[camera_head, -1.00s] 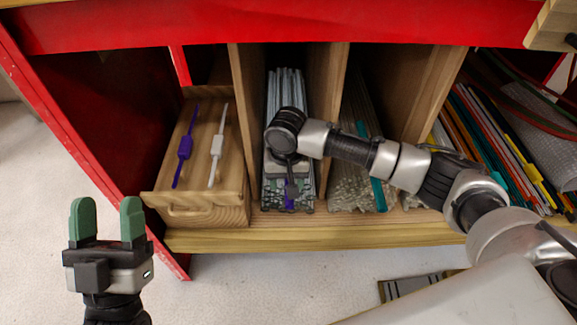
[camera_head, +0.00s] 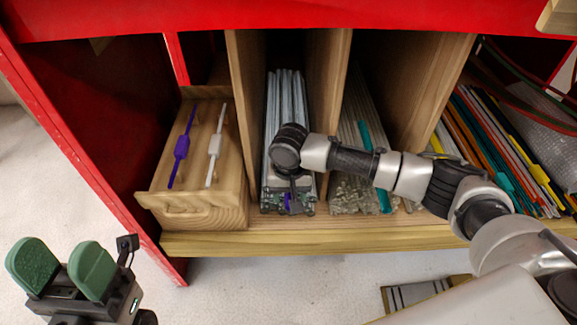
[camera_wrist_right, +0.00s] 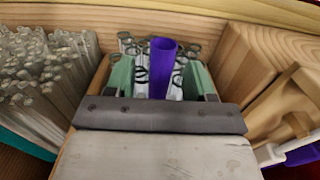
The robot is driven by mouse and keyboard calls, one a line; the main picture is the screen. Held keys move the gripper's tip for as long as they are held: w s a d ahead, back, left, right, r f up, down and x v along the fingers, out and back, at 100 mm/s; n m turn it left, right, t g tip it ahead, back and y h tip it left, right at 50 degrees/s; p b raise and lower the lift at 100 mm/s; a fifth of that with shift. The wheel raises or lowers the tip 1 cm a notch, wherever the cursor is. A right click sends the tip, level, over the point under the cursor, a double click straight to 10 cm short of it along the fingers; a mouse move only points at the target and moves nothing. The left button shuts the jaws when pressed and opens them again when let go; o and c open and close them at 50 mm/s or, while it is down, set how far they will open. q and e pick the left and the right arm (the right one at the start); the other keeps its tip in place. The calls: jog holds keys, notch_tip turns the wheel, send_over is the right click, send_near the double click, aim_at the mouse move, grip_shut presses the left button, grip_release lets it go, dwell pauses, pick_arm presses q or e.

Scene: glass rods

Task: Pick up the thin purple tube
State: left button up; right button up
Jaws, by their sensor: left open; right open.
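The thin purple tube (camera_wrist_right: 161,66) stands out among clear glass rods in the right wrist view, its open end toward the camera. In the head view only a small purple bit (camera_head: 288,201) of it shows, under my right gripper. My right gripper (camera_wrist_right: 160,78) is open, with one green finger on each side of the tube. I cannot tell whether either finger touches it. My left gripper (camera_head: 62,267) is open and empty at the lower left of the head view, away from the shelf.
Wooden dividers (camera_head: 328,100) wall in the rod compartment closely. The neighbouring compartment holds clear rods (camera_head: 352,190) and a teal rod (camera_head: 378,180). A wooden drawer (camera_head: 205,215) with a purple tool (camera_head: 181,147) and a white tool (camera_head: 215,145) is at left. Coloured sheets (camera_head: 500,150) stand at right.

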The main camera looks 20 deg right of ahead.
grip_shut()
jog(key=shift+r, duration=0.1)
